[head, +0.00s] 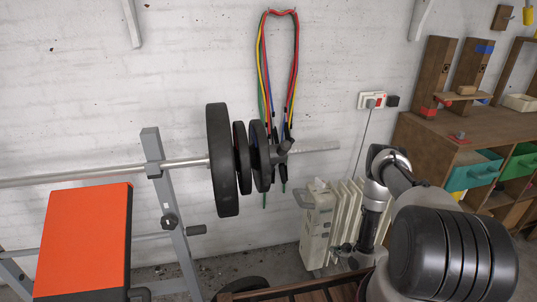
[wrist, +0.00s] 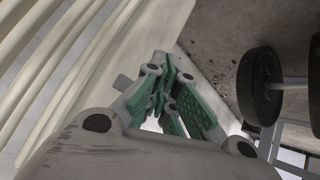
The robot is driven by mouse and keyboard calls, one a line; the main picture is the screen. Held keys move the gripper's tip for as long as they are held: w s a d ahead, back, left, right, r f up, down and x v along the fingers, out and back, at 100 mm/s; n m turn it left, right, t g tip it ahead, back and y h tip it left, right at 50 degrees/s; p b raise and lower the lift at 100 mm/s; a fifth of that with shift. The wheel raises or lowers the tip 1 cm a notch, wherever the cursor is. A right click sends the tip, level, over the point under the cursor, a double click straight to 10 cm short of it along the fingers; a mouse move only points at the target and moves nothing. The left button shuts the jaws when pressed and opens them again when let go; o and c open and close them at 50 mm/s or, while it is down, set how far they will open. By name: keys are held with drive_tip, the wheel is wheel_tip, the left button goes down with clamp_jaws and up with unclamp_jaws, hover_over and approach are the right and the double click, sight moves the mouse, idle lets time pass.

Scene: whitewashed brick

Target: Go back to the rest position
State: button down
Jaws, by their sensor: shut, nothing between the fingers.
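My gripper (wrist: 165,95) shows in the middle of the wrist view, with grey links and green finger pads. Its fingers are shut with nothing between them. In the head view my arm reaches in from the lower right, and my gripper (head: 348,256) hangs low in front of the cream radiator (head: 318,222). The radiator's ribs (wrist: 60,70) fill the left of the wrist view, close beside the fingers. I cannot tell whether they touch. Part of the radiator is hidden behind my arm.
A loaded barbell (head: 222,160) rests on a grey stand beside an orange bench pad (head: 85,240). Resistance bands (head: 263,60) hang on the brick wall. A wooden shelf (head: 430,150) with coloured bins stands right. Slatted wood (head: 300,290) lies at the bottom. A weight plate (wrist: 258,85) shows in the wrist view.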

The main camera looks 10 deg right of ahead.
drive_tip(key=s+f+m+g, duration=0.2)
drive_tip(key=s+f+g, duration=0.3)
drive_tip(key=s, duration=0.6)
drive_tip(key=s+d+r+m+g+h, duration=0.2)
drive_tip(key=s+d+r+g, duration=0.15)
drive_tip(key=s+r, duration=0.2)
wheel_tip(320, 180, up, 36)
drive_tip(key=m+g+h, duration=0.1)
drive_tip(key=m+g, duration=0.3)
drive_tip(key=s+a+r+t, duration=0.2)
drive_tip(key=s+a+r, duration=0.1)
drive_tip(key=r, duration=0.9)
drive_tip(key=s+a+r+t, duration=0.3)
drive_tip(key=s+a+r, duration=0.1)
drive_tip(key=r, duration=0.8)
drive_tip(key=s+a+r+t, duration=0.3)
drive_tip(key=s+a+r, duration=0.1)
drive_tip(key=r, duration=0.8)
drive_tip(key=shift+s+a, duration=0.15)
drive_tip(key=shift+a, duration=0.25)
